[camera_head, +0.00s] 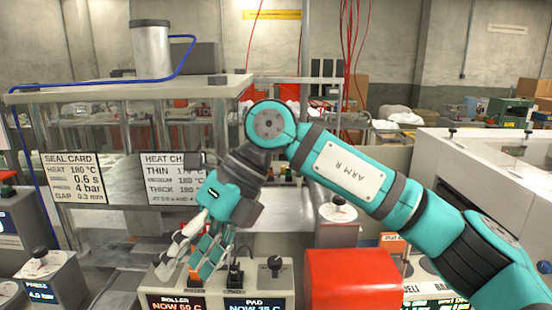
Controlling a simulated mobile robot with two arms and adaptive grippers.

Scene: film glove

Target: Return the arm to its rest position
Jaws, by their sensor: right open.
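My right arm comes in from the lower right, bends at a teal elbow joint and reaches down to the left. My right gripper (192,250) is open and points down in front of the control box labelled ROLLER and PAD (272,287). My left gripper is not in view.
A red box (350,280) stands right of the control box. A control box labelled PRESS (45,280) stands at the left. A SEAL CARD sign (74,178) and a HEAT CHART sign (170,175) stand behind. A white machine (480,160) fills the right side.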

